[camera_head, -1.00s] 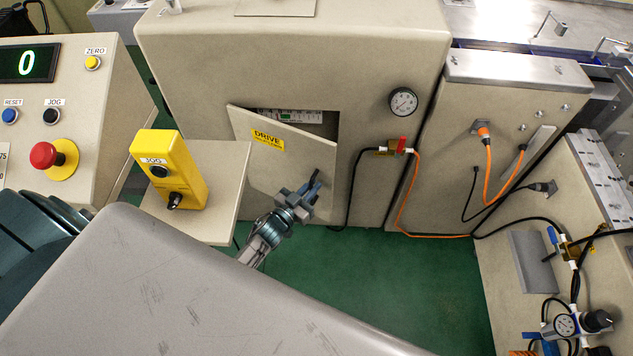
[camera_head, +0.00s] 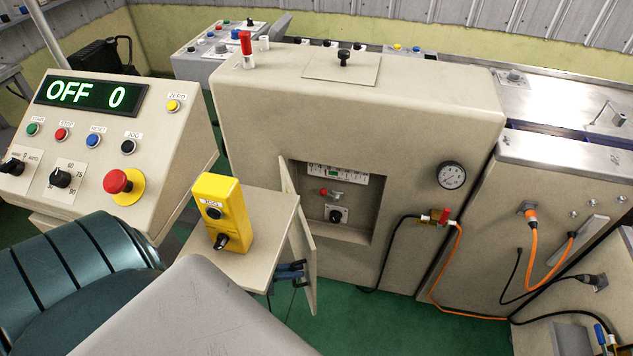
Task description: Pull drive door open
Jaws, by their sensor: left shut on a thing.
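The drive door (camera_head: 303,245) stands swung out from the beige machine, hinged at the left of its opening and seen nearly edge-on. The recess (camera_head: 338,202) behind it is exposed, with a small gauge strip, a red-handled part and a black knob inside. My left gripper (camera_head: 289,275) is at the lower outer side of the door, below the small shelf. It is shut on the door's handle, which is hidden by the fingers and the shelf. My right gripper is out of view.
A yellow jog box (camera_head: 222,212) stands on a beige shelf (camera_head: 270,225) close to the door's left. A control console (camera_head: 95,140) is at left. A black hose and orange cable (camera_head: 440,275) run at right. Green floor (camera_head: 370,325) is clear below the recess.

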